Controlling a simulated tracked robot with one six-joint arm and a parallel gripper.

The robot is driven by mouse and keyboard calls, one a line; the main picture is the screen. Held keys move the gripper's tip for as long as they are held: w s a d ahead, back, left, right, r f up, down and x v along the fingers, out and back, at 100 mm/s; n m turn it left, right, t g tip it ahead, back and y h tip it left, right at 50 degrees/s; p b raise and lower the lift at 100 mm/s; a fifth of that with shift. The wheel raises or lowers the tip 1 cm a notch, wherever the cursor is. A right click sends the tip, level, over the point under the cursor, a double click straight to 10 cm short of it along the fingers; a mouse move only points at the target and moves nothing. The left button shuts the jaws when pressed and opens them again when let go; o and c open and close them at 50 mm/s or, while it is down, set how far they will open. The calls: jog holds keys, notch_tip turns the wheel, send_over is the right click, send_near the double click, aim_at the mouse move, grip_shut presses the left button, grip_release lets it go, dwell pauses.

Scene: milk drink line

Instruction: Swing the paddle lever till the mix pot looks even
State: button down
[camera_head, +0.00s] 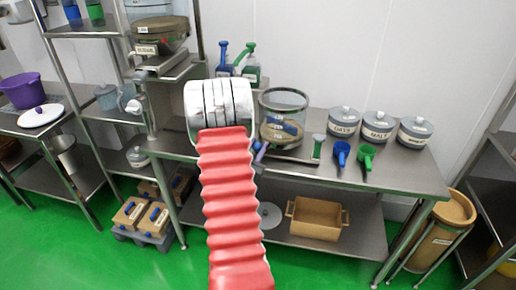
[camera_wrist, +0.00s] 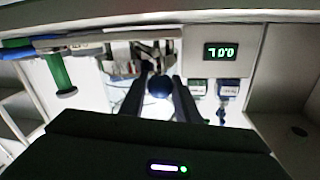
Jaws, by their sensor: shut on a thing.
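The mix pot (camera_head: 284,106) is a clear, dark-rimmed vessel on the steel table, just right of my arm in the head view. Its contents show a tan part and a darker part, not one even colour. A round dark blue knob, which looks like the end of the paddle lever (camera_wrist: 159,86), sits between the two dark fingers of my gripper (camera_wrist: 163,93) in the wrist view. My gripper is shut on it. In the head view my arm's wrist hides most of the gripper and lever. The paddle itself cannot be made out.
A green upright handle (camera_head: 318,146) stands right of the pot. Blue (camera_head: 342,152) and green (camera_head: 366,156) scoops lie near three lidded grey jars, one labelled MALT (camera_head: 377,125). A lit display (camera_wrist: 220,52) shows upside down in the wrist view. The table's right front is clear.

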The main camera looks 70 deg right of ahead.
jog(key=shift+w+d, duration=0.2)
jog(key=shift+w, duration=0.35)
jog(key=shift+w+d, duration=0.15)
jog(key=shift+w, duration=0.35)
jog(key=c, duration=1.4)
grip_release()
jog(key=shift+o, duration=0.2)
jog(key=a, duration=1.3)
jog(key=shift+s+a, duration=0.35)
jog(key=shift+a, duration=0.05)
